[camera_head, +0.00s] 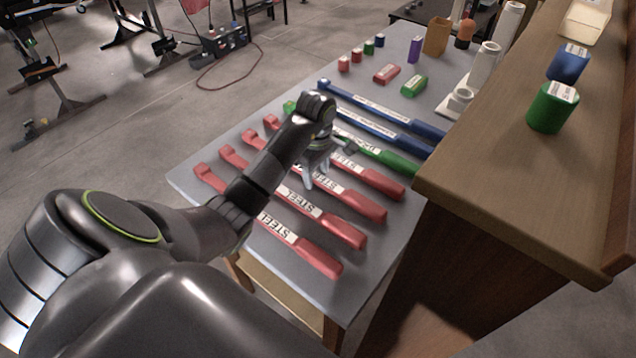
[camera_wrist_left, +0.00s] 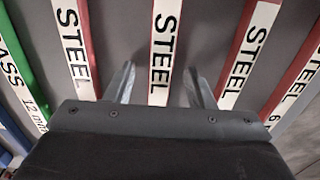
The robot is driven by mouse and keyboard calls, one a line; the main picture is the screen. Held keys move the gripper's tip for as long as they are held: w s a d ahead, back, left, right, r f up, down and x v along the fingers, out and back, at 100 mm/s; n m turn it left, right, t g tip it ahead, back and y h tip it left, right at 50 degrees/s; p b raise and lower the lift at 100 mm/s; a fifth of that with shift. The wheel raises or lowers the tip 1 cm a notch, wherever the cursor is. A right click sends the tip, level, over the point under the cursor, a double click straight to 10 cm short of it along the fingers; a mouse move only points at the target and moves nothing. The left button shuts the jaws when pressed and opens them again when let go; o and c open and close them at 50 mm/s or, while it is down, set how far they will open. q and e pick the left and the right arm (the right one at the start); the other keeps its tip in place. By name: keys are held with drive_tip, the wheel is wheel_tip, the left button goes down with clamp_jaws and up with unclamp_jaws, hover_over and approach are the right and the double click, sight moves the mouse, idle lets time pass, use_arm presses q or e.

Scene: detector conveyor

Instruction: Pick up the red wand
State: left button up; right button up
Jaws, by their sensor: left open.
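Several red wands with white STEEL labels lie side by side on the grey table. My left gripper (camera_head: 328,168) is open and empty above them, with its fingers pointing down. In the left wrist view the two fingertips (camera_wrist_left: 161,85) flank the labelled middle of one red wand (camera_wrist_left: 163,45). Whether they touch it cannot be told. Other red wands lie beside it to the left (camera_wrist_left: 79,45) and to the right (camera_wrist_left: 245,50). In the head view the nearest red wand (camera_head: 318,262) is at the front. My arm hides parts of the wands.
A green wand (camera_head: 395,160) and blue wands (camera_head: 425,130) lie behind the red ones. Small coloured blocks, such as a green one (camera_head: 414,86), stand at the table's (camera_head: 190,185) far end. A wooden shelf (camera_head: 480,170) rises close on the right.

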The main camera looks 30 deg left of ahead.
use_arm(q)
drive_tip(key=shift+c, duration=0.4)
drive_tip(key=c, duration=1)
